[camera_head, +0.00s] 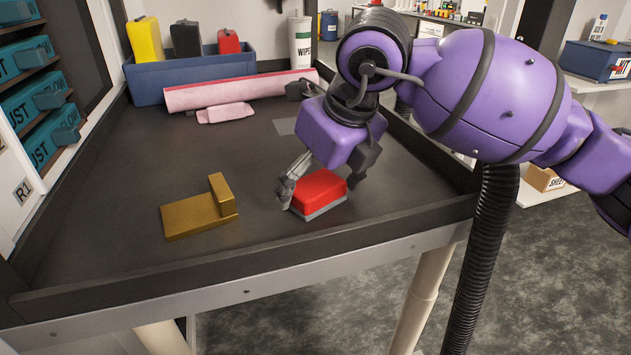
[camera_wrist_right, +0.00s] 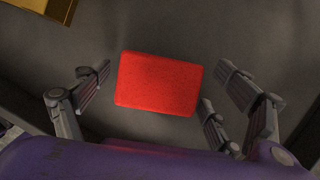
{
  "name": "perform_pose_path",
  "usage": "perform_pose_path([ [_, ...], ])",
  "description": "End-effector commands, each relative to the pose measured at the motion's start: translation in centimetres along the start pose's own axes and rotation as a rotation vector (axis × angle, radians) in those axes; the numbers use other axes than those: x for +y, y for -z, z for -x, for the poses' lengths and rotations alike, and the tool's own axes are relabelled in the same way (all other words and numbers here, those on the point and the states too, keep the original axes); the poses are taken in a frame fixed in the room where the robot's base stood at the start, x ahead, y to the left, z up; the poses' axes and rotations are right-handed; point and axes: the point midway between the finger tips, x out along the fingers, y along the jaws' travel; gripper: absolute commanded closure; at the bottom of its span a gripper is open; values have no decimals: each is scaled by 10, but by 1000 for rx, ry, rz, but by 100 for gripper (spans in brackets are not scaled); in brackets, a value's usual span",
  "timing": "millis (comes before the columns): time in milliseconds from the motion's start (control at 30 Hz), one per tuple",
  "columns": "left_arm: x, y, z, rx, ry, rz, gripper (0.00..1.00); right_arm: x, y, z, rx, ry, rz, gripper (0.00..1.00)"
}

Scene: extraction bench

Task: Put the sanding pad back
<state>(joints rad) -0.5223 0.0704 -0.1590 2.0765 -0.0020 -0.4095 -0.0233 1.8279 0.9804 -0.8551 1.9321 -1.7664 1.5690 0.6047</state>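A red sanding pad with a grey underside (camera_head: 318,190) lies flat on the dark bench top, near the front edge. It also shows in the right wrist view as a red block (camera_wrist_right: 157,83). My right gripper (camera_head: 321,186) is open just above it, with fingers on either side. In the right wrist view the fingers (camera_wrist_right: 165,85) stand apart from the pad, with gaps on both sides. A blue bin (camera_head: 205,70) at the back left holds a yellow, a black and a red block-like item (camera_head: 228,42). My left gripper is not in view.
A brass-coloured L-shaped block (camera_head: 200,212) lies left of the pad. A pink roll (camera_head: 240,90) with a loose flap lies before the bin. A wipes canister (camera_head: 300,42) stands at the back. Raised rims edge the bench; its left middle is clear.

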Motion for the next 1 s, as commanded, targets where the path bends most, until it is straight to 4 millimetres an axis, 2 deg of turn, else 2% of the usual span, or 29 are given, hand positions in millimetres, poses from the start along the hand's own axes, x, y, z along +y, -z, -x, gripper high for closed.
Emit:
perform_pose_path([
  [233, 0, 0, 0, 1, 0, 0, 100, 0, 0, 1, 0, 0, 0, 12],
  [367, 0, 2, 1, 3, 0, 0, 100, 0, -2, 8, -2, 1, 0, 12],
  [467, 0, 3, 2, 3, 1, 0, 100, 0, -2, 23, -2, 1, 0, 12],
  [800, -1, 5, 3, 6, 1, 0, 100, 0, -2, 96, -3, 1, 0, 12],
  [1000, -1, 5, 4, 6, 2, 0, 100, 0, -2, 119, -1, 1, 0, 12],
])
